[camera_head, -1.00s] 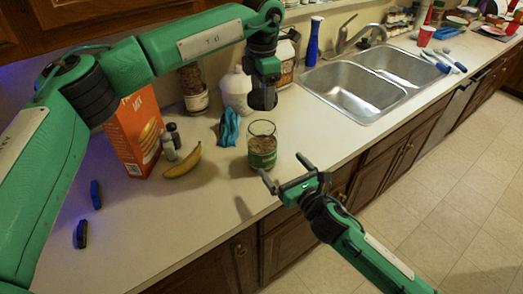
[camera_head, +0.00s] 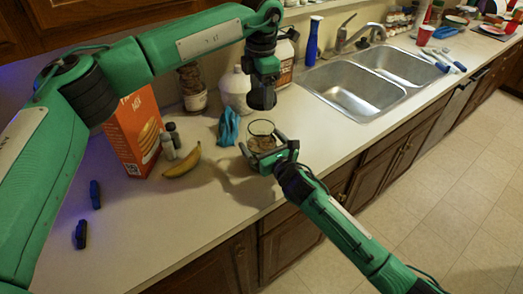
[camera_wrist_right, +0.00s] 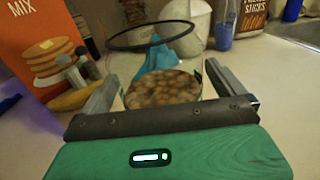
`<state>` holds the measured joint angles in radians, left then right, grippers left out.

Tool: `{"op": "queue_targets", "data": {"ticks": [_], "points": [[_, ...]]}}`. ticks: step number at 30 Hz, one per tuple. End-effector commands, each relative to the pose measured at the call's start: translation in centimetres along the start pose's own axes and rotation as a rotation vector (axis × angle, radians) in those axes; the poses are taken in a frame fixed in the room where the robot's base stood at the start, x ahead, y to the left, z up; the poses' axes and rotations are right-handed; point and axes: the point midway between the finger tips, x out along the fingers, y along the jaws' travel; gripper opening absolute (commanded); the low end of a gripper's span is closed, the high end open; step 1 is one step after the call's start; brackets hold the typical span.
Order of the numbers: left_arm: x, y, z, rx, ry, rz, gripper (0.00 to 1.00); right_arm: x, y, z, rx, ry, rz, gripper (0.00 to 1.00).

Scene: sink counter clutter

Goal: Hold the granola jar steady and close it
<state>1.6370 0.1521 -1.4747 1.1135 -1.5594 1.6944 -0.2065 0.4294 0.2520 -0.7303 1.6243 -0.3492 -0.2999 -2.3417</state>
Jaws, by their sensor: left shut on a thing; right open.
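The granola jar (camera_head: 262,130) is a clear glass with granola inside, upright on the counter. Its granola and dark rim show in the right wrist view (camera_wrist_right: 165,88). My right gripper (camera_head: 268,150) is open, with one finger on each side of the jar; contact cannot be told. Its fingers also flank the jar in the right wrist view (camera_wrist_right: 160,80). My left gripper (camera_head: 263,88) points down above the jar, shut on a dark round piece (camera_head: 262,101) that looks like the lid. The piece is apart from the jar and mostly hidden by the gripper.
A blue cloth (camera_head: 228,127), a banana (camera_head: 183,162), shakers (camera_head: 171,140) and an orange mix box (camera_head: 133,135) stand left of the jar. A white canister (camera_head: 235,92) is behind. The sink (camera_head: 350,88) is to the right.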

Motion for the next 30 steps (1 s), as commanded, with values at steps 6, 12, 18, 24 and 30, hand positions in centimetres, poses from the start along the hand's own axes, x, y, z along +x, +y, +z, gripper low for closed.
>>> {"op": "queue_targets", "data": {"ticks": [6, 12, 18, 24, 30], "points": [[0.0, 0.0, 0.0, 0.0, 0.0, 0.0, 0.49, 0.0, 0.0, 0.0, 0.0, 0.0, 0.0, 0.82], [0.0, 0.0, 0.0, 0.0, 0.0, 0.0, 0.49, 0.0, 0.0, 0.0, 0.0, 0.0, 0.0, 0.43], [0.9, 0.0, 0.0, 0.0, 0.002, -0.001, 0.49, 0.0, 0.0, 0.0, 0.0, 0.0, 0.0, 0.41], [3.8, -0.1, -0.1, 0.0, 0.002, -0.002, 0.49, 0.0, 0.0, 0.0, 0.001, 0.0, 0.0, 0.41], [5.0, 0.0, 0.0, 0.0, -0.001, 0.001, 0.49, 0.0, 0.0, 0.0, 0.001, 0.001, 0.0, 0.41]]}}
